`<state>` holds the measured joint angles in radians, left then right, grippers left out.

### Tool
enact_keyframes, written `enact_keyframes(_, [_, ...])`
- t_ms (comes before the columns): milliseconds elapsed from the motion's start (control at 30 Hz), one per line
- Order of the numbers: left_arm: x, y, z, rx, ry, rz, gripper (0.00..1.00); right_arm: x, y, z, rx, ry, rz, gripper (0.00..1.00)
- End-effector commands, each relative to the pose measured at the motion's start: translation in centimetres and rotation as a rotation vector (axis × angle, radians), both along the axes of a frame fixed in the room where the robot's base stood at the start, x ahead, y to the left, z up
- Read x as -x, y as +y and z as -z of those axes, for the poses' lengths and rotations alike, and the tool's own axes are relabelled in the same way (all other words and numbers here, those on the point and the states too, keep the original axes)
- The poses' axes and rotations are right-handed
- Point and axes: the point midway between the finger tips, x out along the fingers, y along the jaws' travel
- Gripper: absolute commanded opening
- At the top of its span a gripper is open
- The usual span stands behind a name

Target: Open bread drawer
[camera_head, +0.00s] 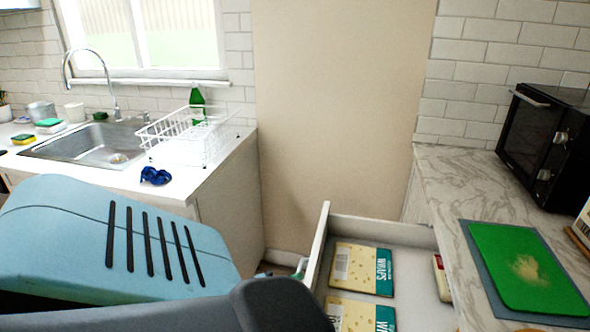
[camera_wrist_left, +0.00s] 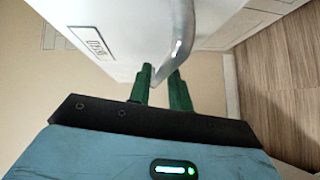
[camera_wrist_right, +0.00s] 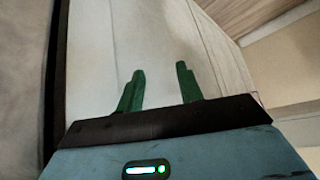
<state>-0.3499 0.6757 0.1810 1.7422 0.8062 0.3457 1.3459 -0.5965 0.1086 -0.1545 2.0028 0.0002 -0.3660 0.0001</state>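The drawer (camera_head: 323,236) at the lower middle of the head view is pulled out. Packs of wraps (camera_head: 362,269) lie in it. In the left wrist view, its white front (camera_wrist_left: 130,30) carries a small label (camera_wrist_left: 88,42), too small to read surely, and a curved metal handle (camera_wrist_left: 180,38). My left gripper (camera_wrist_left: 162,76) has its green fingers on either side of the handle, close against it. In the head view my left arm hides most of this gripper. My right gripper (camera_wrist_right: 160,75) is open and empty, in front of a pale panelled surface.
A marble counter (camera_head: 455,190) at the right holds a green board (camera_head: 515,255) and a black oven (camera_head: 545,140). At the left stand a sink (camera_head: 95,145) and a white dish rack (camera_head: 185,135). A bare beige wall (camera_head: 335,110) lies between the counters.

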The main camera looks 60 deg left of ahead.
Motion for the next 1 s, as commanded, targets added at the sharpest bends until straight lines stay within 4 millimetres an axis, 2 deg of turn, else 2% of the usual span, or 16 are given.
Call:
enact_keyframes(200, [3.2,-0.2,-0.4,0.001,0.003,-0.001,0.20,0.3,0.0,0.1,0.000,0.005,0.000,0.36])
enact_keyframes(433, [5.8,-0.3,-0.8,0.001,0.001,0.000,0.20,0.5,0.0,0.2,0.000,0.009,0.000,0.36])
enact_keyframes(633, [6.5,-0.4,-1.0,0.000,-0.002,-0.001,0.20,0.5,0.0,0.2,0.000,0.009,0.000,0.36])
enact_keyframes(1000, [6.5,-0.4,-1.0,0.001,-0.002,-0.001,0.20,0.1,0.0,0.2,0.000,0.002,0.000,0.36])
